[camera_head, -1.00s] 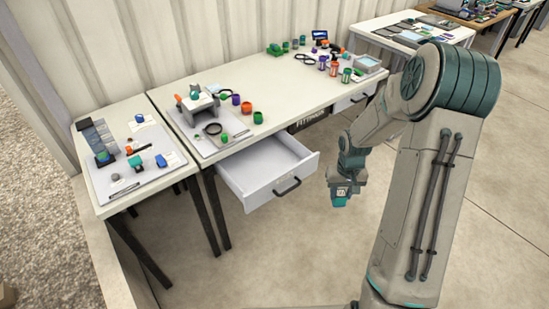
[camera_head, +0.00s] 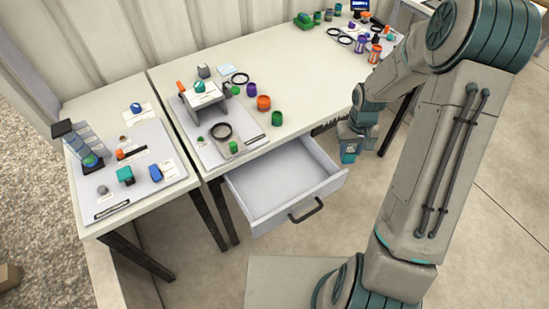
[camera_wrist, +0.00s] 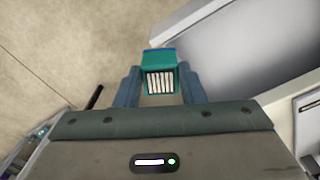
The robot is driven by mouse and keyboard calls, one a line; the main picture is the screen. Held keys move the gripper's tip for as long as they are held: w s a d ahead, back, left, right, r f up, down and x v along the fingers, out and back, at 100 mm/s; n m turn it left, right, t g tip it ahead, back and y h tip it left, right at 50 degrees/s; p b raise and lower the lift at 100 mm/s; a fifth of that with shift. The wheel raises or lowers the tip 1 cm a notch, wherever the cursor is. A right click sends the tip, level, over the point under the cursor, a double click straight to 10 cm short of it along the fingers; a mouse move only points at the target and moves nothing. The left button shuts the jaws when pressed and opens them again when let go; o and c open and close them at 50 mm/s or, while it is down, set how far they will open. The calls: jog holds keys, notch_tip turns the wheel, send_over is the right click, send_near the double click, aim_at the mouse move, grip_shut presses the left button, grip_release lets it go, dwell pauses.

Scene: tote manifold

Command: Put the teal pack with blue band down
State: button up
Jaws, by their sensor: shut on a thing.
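The teal pack with blue band (camera_wrist: 160,57) is held between the fingertips of my gripper (camera_wrist: 160,80) in the wrist view. Its teal end sticks out past the fingers, and a white striped label faces the camera. In the head view the pack (camera_head: 349,157) hangs at the lower end of my gripper (camera_head: 350,146). It is just right of the open drawer, clear of it in the picture. The blue band shows only as a thin edge in the wrist view.
The open, empty drawer (camera_head: 318,190) juts out from the worktable (camera_head: 300,88). Its interior also shows in the wrist view (camera_wrist: 240,45). The table holds a grey board with parts, coloured cylinders and black rings. A side table (camera_head: 95,228) at left carries more parts. The middle of the worktable is clear.

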jog(key=s+a+f+n+b, duration=0.1)
jog(key=s+a+n+b, duration=0.2)
jog(key=n, duration=0.4)
jog(key=s+a+n+b, duration=0.3)
jog(key=a+n+b, duration=0.2)
jog(key=n+b, duration=0.1)
jog(key=s+a+f+n+b, duration=0.1)
jog(key=s+a+n+b, duration=0.2)
jog(key=n, duration=0.6)
jog(key=shift+s+a+f+b, duration=0.2)
jog(key=shift+a+b, duration=0.3)
jog(key=shift+b, duration=0.15)
jog(key=shift+s+a+f+b, duration=0.15)
jog(key=shift+s+a+b, duration=0.05)
jog(key=shift+a+b, duration=0.4)
jog(key=shift+s+a+n, duration=0.2)
jog(key=shift+s+n, duration=0.1)
jog(key=shift+n, duration=0.4)
jog(key=b, duration=0.2)
send_over(284, 182)
notch_tip(284, 182, down, 7)
jog(key=shift+s+a+f, duration=0.1)
jog(key=shift+f, duration=1.85)
jog(key=shift+f, duration=0.1)
jog(key=o, duration=1)
